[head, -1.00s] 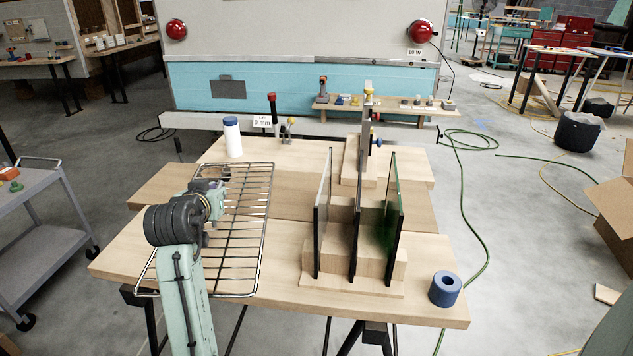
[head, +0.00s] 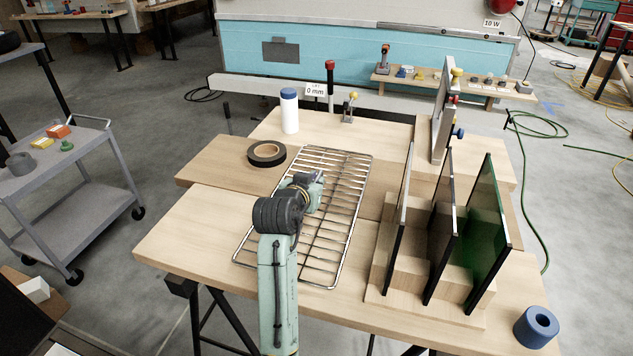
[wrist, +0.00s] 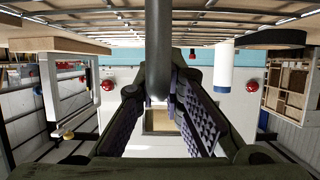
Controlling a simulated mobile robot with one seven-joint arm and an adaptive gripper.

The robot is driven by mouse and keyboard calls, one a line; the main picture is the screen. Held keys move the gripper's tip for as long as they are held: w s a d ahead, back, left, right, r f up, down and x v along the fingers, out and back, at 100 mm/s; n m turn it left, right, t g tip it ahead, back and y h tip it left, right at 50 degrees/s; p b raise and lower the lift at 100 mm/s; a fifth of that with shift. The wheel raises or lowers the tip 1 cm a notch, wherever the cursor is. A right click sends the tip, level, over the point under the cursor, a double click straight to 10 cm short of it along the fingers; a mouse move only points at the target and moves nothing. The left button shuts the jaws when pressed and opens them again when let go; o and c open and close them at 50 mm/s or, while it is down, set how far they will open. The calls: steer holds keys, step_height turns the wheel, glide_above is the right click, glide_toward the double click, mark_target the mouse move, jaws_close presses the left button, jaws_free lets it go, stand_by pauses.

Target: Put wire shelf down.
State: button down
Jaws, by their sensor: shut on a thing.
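The wire shelf (head: 353,225) is a silver rectangular grid with a thicker rim. It lies roughly level over the left part of the wooden table top (head: 190,235), very near the wood. I cannot tell whether it touches the wood. My gripper (head: 312,181) is shut on a bar of the wire shelf, near the middle of the grid. In the wrist view, a thick dark bar passes between the purple ridged finger pads (wrist: 192,108), and the shelf's rods (wrist: 205,22) run across the top in front of the wood. My arm hides part of the shelf's left side.
A black tape roll (head: 267,154) lies just behind the shelf's left rear. A white bottle with a blue cap (head: 289,112) stands farther back. Upright dark glass panels (head: 487,235) in a wooden rack stand close on the right. A blue roll (head: 536,326) is at the front right.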

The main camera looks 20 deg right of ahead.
steer(key=shift+w+f, duration=0.1)
steer(key=shift+f, duration=0.35)
steer(key=shift+r, duration=0.1)
steer(key=c, duration=2.1)
jaws_free()
steer(key=shift+f, duration=0.25)
steer(key=o, duration=0.4)
steer(key=shift+r, duration=0.15)
